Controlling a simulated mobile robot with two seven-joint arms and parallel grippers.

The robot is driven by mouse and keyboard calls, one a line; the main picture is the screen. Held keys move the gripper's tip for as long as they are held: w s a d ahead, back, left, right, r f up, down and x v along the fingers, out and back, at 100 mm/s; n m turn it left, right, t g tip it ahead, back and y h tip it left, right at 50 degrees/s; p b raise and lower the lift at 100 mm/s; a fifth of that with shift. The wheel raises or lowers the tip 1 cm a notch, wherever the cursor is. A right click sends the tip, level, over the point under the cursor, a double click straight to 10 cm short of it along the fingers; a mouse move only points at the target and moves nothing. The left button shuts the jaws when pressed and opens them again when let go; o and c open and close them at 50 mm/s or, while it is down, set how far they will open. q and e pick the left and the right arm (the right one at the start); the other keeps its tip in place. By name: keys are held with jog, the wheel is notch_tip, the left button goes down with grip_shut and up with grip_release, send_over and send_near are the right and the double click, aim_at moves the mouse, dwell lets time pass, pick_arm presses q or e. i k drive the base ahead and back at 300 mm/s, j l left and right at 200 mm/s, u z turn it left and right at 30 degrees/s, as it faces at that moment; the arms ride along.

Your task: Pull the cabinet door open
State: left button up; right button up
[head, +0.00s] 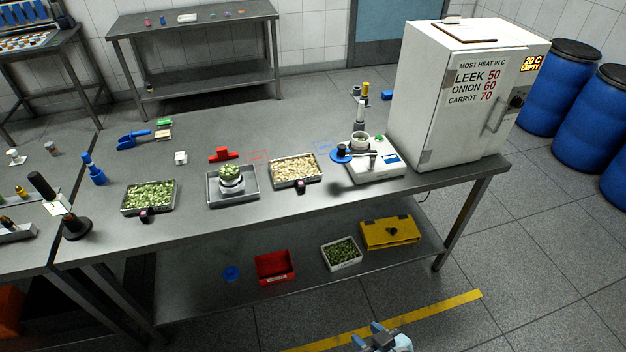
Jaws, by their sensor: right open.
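The white cabinet (455,128) stands on the right end of the steel table. Its door (462,135) appears shut and carries a printed sign (476,84) listing leek 50, onion 60 and carrot 70. A pale upright handle (496,114) is near the door's right side, with a dark knob (517,100) beyond it. A small lit display (532,62) reads 20 C EMPTY. My right gripper (376,335) is open at the bottom edge, low in front of the table and well apart from the handle. My left gripper is not in view.
Blue barrels (560,90) stand behind at right. The floor right of the table is clear.

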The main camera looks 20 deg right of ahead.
aim_at(476, 87)
jog(key=z, duration=1.4)
